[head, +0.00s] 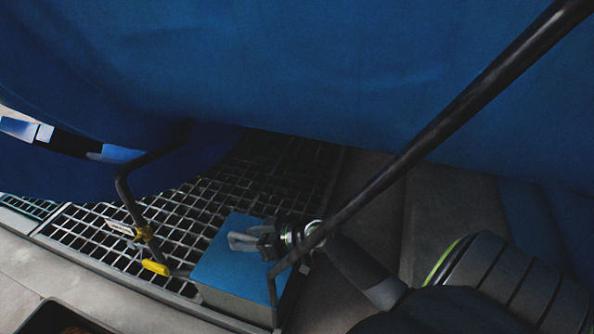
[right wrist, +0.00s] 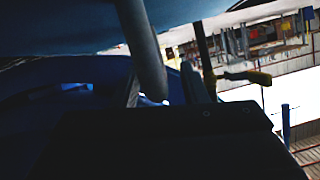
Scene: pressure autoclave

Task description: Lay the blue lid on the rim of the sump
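A box with a flat blue top (head: 225,262) and grey sides (head: 235,305) stands at the lower middle of the head view, on or beside the grating. The blue top looks like the lid; I cannot tell whether it rests on the sump's rim or is part of the box. My right gripper (head: 240,240) is over the blue top in the head view, with nothing seen in it. Its fingers look apart in the dark right wrist view (right wrist: 162,90). I cannot tell whether it touches the blue top. My left gripper is out of view.
A large blue vessel (head: 300,70) fills the upper head view. A black pipe (head: 440,125) slants down past my right gripper. A bent pipe with a yellow-handled valve (head: 155,267) stands left of the box on the grating (head: 185,215). A dark tray (head: 60,318) is at bottom left.

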